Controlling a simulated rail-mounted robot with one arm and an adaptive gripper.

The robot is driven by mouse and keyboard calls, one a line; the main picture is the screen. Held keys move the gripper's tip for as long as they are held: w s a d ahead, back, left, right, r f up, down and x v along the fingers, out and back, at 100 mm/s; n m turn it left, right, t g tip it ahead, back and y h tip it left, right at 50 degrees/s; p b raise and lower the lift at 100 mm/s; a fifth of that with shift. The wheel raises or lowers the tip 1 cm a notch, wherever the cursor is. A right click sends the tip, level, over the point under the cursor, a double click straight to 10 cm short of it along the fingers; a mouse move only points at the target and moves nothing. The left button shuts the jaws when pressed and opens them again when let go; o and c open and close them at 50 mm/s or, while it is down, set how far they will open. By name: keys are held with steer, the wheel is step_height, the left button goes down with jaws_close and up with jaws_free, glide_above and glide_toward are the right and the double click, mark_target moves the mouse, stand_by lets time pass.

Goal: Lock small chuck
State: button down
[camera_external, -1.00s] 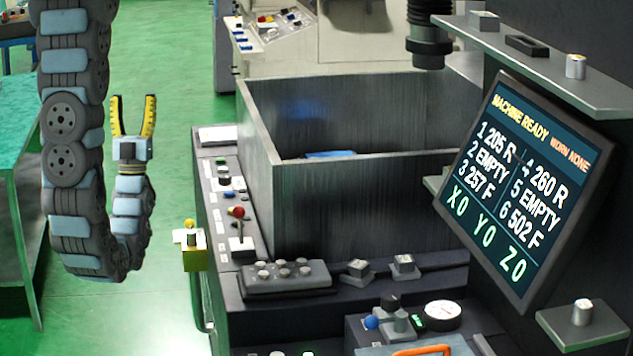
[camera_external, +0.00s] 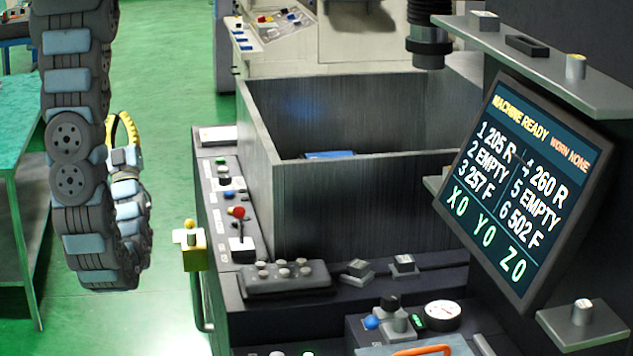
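My gripper (camera_external: 122,122) has yellow fingers and hangs at the left, over the green floor. It is turned partly away and overlapped by my own arm, so its opening is hard to judge. It is well apart from the machine, and I see nothing held in it. No part is clearly marked as the small chuck. A dark ribbed cylindrical holder (camera_external: 428,45) hangs at the top, above the tank. A small grey fixture (camera_external: 397,322) with a black knob and a blue ball stands at the lower middle, beside a round gauge (camera_external: 443,314).
A grey open tank (camera_external: 350,205) fills the middle. Its left console carries a red-knobbed lever (camera_external: 239,225) and a button box (camera_external: 285,278). A yellow block (camera_external: 194,257) juts from the console's left side. A tilted screen (camera_external: 525,190) reads "MACHINE READY". Open floor surrounds my gripper.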

steer(key=w+a+f+n+g+b, duration=0.2)
steer(key=w+a+f+g, duration=0.15)
steer(key=f, duration=0.35)
steer(key=w+a+f+n+g+b, duration=0.2)
steer(key=w+a+f+g+b, duration=0.1)
steer(key=w+f, duration=0.3)
steer(key=w+d+f+n+g+h+b, duration=0.1)
steer(key=w+d+f+g+h+b, duration=0.2)
steer(key=f, duration=0.5)
steer(key=w+d+f+n+g+h+b, duration=0.1)
steer(key=w+f+h+b, duration=0.3)
steer(key=f, duration=0.5)
steer(key=s+d+r+m+g+h+b, duration=0.1)
steer(key=s+d+m+g+h+b, duration=0.1)
steer(key=d+h+b, duration=0.3)
steer(key=s+d+r+m+g+h+b, duration=0.2)
steer(key=d+h+b, duration=0.3)
steer(key=d+h, duration=0.6)
steer(key=shift+s+r+m, duration=0.15)
steer(key=shift+s+m, duration=0.55)
steer(key=shift+d, duration=0.1)
